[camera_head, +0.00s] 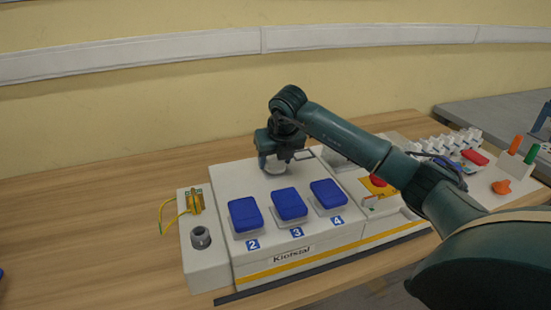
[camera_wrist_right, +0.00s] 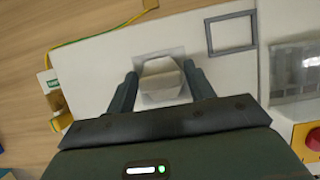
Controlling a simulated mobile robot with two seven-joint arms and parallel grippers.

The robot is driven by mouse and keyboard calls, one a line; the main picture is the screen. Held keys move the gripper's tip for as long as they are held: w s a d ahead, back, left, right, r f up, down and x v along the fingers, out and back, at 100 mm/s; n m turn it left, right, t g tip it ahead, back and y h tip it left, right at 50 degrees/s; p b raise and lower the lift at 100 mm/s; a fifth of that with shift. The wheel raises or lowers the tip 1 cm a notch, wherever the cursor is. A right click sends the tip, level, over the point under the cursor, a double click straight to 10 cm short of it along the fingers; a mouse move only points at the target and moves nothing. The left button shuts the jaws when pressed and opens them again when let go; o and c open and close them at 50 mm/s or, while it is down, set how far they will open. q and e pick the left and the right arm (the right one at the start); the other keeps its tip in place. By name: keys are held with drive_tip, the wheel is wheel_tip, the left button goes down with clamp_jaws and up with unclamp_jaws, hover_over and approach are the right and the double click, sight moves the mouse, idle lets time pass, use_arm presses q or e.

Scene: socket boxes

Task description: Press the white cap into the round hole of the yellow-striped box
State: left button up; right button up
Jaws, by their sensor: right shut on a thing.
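The white box with a yellow stripe (camera_head: 262,274) stands on the wooden table and carries blue covers numbered 2, 3 and 4. My right gripper (camera_head: 276,168) is over the back left of its top, pointing down. It is shut on the white cap (camera_head: 276,169). In the right wrist view the white cap (camera_wrist_right: 161,78) sits between the two fingers (camera_wrist_right: 160,88), with a greyish square area around it on the box top. The round hole is not visible, and I cannot tell whether the cap touches the box. My left gripper is out of view.
A grey round fitting (camera_head: 201,237) and a yellow-green cable (camera_head: 167,215) are at the left end. A red button (camera_head: 378,180) on yellow is to the right, under my arm. An empty rectangular frame (camera_wrist_right: 231,33) lies on the top.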

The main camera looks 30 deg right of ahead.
drive_tip(key=shift+f, duration=0.3)
drive_tip(key=o, duration=1.1)
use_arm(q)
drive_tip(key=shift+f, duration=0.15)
use_arm(e)
drive_tip(key=shift+s+d, duration=0.1)
drive_tip(key=shift+v, duration=1.15)
use_arm(q)
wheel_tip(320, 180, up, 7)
drive_tip(key=p, duration=0.4)
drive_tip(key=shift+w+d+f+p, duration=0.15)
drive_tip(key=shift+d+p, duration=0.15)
drive_tip(key=shift+p, duration=0.1)
use_arm(e)
drive_tip(key=w+r+v, duration=0.1)
drive_tip(key=w+v, duration=0.1)
drive_tip(key=v, duration=1.5)
drive_tip(key=shift+w+r, duration=0.15)
drive_tip(key=shift+r, duration=0.15)
